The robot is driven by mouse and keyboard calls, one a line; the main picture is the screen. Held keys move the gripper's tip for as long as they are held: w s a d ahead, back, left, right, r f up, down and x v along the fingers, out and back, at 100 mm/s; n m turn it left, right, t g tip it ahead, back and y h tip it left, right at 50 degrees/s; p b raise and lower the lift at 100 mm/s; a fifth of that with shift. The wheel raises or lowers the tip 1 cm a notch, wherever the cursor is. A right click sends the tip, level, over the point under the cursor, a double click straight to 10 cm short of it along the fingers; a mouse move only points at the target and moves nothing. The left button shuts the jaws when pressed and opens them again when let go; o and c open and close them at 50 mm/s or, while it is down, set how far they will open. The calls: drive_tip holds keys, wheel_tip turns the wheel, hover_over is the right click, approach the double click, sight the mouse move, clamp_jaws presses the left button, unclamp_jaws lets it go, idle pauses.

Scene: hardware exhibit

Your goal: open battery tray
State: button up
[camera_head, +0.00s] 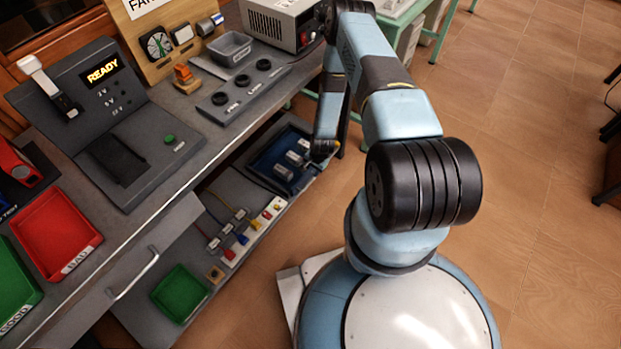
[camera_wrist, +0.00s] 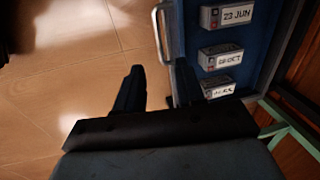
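The battery tray (camera_head: 268,154) is blue inside with a dark rim and sits low under the counter in the head view. It holds three pale batteries. In the wrist view the tray (camera_wrist: 262,45) fills the upper right, with dated labels on the batteries. A light metal handle (camera_wrist: 158,32) stands off the tray's left side there. My gripper (camera_wrist: 160,72) is open, with its two dark fingers apart. The handle lies just ahead of the fingertips, its near end close to the gap between them. Contact cannot be told. In the head view my forearm mostly hides the gripper.
The grey counter (camera_head: 165,195) with a test panel runs above the tray. A lower shelf beside the tray holds coloured connectors and a green bin (camera_head: 181,294). A drawer handle (camera_head: 133,276) sticks out at the lower left.

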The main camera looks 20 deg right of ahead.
sight(310, 183)
drive_tip(key=f, duration=0.4)
drive_tip(key=w+f, duration=0.1)
drive_tip(key=f, duration=0.4)
drive_tip(key=w+f, duration=0.1)
drive_tip(key=f, duration=0.3)
drive_tip(key=shift+w+a+f, duration=0.1)
drive_tip(key=shift+a+f, duration=0.1)
drive_tip(key=shift+a, duration=0.05)
drive_tip(key=shift+c, duration=0.5)
clamp_jaws()
